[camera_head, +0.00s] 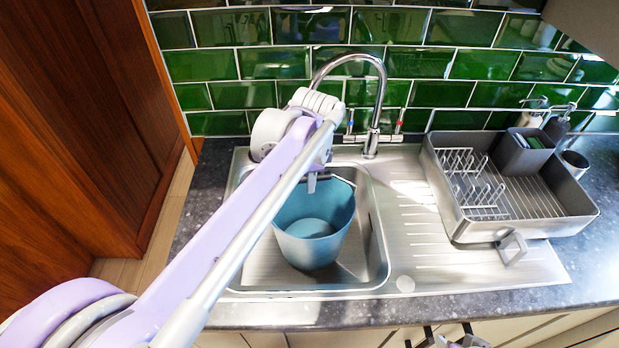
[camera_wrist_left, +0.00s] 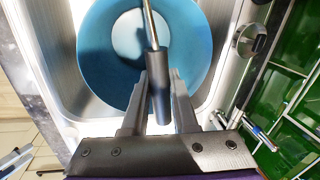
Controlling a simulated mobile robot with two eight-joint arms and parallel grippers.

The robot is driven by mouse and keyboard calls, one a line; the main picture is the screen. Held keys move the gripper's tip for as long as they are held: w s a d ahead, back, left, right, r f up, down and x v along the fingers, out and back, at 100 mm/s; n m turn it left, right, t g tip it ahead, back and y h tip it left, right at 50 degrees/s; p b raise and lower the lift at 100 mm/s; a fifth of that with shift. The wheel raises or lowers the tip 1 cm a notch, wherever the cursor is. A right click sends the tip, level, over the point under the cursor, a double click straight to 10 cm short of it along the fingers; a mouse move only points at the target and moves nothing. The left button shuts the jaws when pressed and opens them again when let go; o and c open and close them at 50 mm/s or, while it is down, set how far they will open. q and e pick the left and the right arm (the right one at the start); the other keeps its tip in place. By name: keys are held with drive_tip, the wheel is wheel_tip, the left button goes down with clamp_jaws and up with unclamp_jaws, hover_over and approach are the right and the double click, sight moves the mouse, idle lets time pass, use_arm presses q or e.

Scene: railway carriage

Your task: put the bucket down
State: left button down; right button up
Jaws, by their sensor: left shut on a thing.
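The blue bucket (camera_head: 313,228) is upright inside the left-hand sink basin (camera_head: 262,268), its open top facing up. I cannot tell whether its base touches the basin floor. My left gripper (camera_head: 312,184) is above the bucket's rim, with its arm crossing the view from the lower left. In the left wrist view, the left gripper (camera_wrist_left: 159,88) is shut on the dark grip of the bucket's metal handle, and the blue bucket (camera_wrist_left: 92,50) is beneath it. The arm hides part of the bucket's left side and rim. My right gripper is not clearly seen.
A chrome tap (camera_head: 372,120) arches behind the basin. A grey dish rack (camera_head: 525,218) with a caddy stands on the right of the steel drainer (camera_head: 425,262). Green tiles (camera_head: 430,65) line the back, and a wooden panel (camera_head: 75,120) stands at left.

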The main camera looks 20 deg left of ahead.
use_arm(q)
drive_tip(key=shift+f, duration=0.25)
use_arm(e)
drive_tip(key=shift+f, duration=0.15)
use_arm(q)
drive_tip(key=c, duration=0.6)
unclamp_jaws()
drive_tip(key=c, duration=0.4)
drive_tip(key=shift+r, duration=0.15)
drive_tip(key=shift+s+d+r+p, duration=0.15)
drive_tip(key=shift+r+p, duration=0.25)
drive_tip(key=shift+r, duration=0.4)
drive_tip(key=shift+s+r+p, duration=0.1)
drive_tip(key=shift+r+p, duration=0.35)
drive_tip(key=shift+r, duration=0.3)
drive_tip(key=shift+s+d+r+p, duration=0.15)
drive_tip(key=shift+r+p, duration=0.25)
drive_tip(key=shift+r, duration=0.4)
use_arm(e)
drive_tip(key=shift+w+r, duration=0.25)
drive_tip(key=shift+r, duration=0.4)
drive_tip(key=shift+w+r, duration=0.2)
drive_tip(key=shift+r, duration=0.4)
drive_tip(key=shift+w+r, duration=0.25)
drive_tip(key=shift+r, duration=0.4)
